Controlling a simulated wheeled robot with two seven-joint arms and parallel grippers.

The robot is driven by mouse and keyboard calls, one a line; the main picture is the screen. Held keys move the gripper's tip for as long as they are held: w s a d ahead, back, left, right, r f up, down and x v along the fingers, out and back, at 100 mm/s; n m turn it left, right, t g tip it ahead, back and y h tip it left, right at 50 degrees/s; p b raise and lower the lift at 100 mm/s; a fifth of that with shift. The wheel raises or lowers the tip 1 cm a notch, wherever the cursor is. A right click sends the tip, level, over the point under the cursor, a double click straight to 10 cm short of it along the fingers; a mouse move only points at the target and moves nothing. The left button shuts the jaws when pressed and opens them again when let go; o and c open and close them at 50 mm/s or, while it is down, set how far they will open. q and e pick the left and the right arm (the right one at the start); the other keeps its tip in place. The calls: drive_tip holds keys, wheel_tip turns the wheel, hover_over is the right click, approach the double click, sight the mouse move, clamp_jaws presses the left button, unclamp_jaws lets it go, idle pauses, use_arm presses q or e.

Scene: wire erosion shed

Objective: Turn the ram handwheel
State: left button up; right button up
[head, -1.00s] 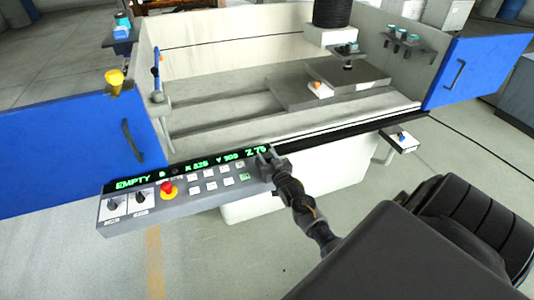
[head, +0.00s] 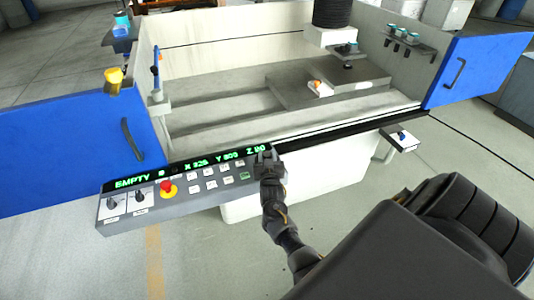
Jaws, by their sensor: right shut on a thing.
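The grey control panel (head: 185,196) has a green readout, an emergency stop, dials and buttons. My right gripper (head: 267,158) is at the panel's right end, shut on the ram handwheel there. The gripper and wrist hide the handwheel almost wholly, so its shape and angle cannot be made out. The readout (head: 192,167) shows EMPTY and X, Y and Z figures. My left gripper is out of view.
The white machine tank (head: 240,60) stands behind the panel with grey plates (head: 350,84) inside. Blue doors stand open at left (head: 80,150) and right (head: 482,62). A small bracket (head: 400,139) juts out at front right. The floor in front is clear.

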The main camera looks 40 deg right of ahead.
drive_tip(key=o, duration=0.9)
drive_tip(key=shift+o, duration=0.2)
drive_tip(key=b+v, duration=0.2)
drive_tip(key=v, duration=0.8)
drive_tip(key=shift+s+a, duration=0.25)
drive_tip(key=shift+s, duration=0.05)
